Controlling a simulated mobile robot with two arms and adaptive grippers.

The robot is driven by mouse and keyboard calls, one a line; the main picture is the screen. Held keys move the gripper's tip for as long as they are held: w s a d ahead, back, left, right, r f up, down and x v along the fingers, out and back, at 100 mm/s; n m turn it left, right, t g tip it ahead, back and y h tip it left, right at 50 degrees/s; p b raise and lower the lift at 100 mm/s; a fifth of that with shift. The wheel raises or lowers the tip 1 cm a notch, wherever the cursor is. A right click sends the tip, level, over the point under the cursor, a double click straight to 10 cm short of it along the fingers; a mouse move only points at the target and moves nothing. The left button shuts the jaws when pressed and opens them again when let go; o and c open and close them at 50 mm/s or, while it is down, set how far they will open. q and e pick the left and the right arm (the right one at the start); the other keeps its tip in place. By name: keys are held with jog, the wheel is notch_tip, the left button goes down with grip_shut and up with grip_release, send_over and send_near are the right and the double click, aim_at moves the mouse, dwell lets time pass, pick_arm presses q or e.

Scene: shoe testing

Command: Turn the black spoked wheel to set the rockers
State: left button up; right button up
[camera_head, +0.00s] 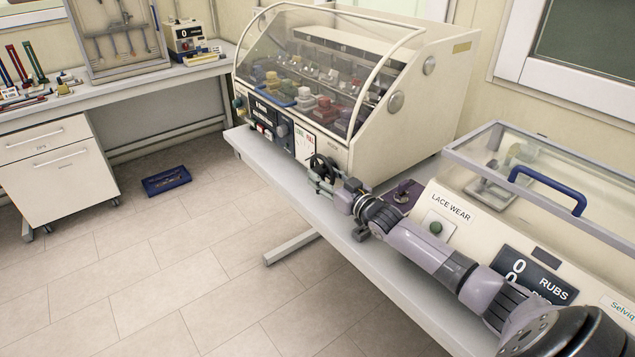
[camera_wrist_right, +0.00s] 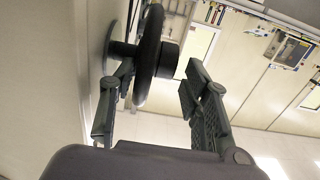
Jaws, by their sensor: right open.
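The black spoked wheel (camera_head: 322,168) stands on the front panel of the cream rocker machine (camera_head: 408,110), near its right end. In the right wrist view the wheel (camera_wrist_right: 148,55) shows nearly edge-on, with a dark hub and a shaft running left to the panel. My right gripper (camera_head: 328,190) is at the wheel. It is open, with one finger on each side of the lower rim in the wrist view (camera_wrist_right: 158,82). The right finger stands apart from the rim; whether the left one touches cannot be told. My left gripper is out of view.
The machine's clear curved cover (camera_head: 310,65) is over several coloured blocks. To the right stands the lace wear machine (camera_head: 450,207) with a blue handle (camera_head: 548,190). A blue tray (camera_head: 166,181) lies on the tiled floor. A workbench (camera_head: 110,92) stands at left.

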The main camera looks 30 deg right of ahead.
aim_at(321, 174)
jog(key=shift+w+a+f+b, duration=0.1)
jog(key=shift+w+f+b, duration=0.1)
jog(key=shift+w+b, duration=0.65)
jog(key=shift+w+r, duration=0.15)
jog(key=shift+w, duration=0.55)
jog(key=shift+c, duration=0.2)
jog(key=c, duration=0.9)
jog(key=shift+c, duration=0.3)
